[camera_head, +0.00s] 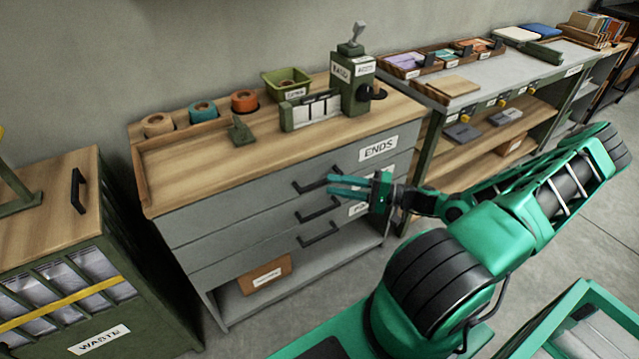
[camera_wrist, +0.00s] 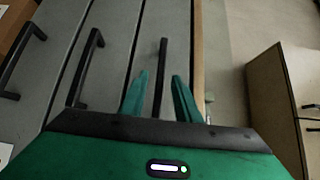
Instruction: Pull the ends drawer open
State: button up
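The ends drawer (camera_head: 260,185) is the top grey drawer of the wood-topped bench, with a white ENDS label (camera_head: 378,148) at its right. It looks shut, flush with the drawers below. Its black bar handle (camera_head: 305,187) is partly hidden by my gripper (camera_head: 332,185) in the head view. In the wrist view the handle (camera_wrist: 162,60) lies between the two green fingers of my gripper (camera_wrist: 160,84), which are open with a gap on both sides. I cannot tell how deep the handle sits between them.
Two more black handles (camera_head: 317,210) (camera_head: 318,235) sit close below. The bench's wooden top edge (camera_wrist: 197,50) runs beside the fingers in the wrist view. A waste bin (camera_head: 95,300) stands left, and a shelf bench (camera_head: 480,90) right. Bare floor (camera_head: 330,300) lies in front.

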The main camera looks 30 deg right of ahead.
aim_at(325, 184)
jog(key=shift+x, duration=2.55)
grip_shut()
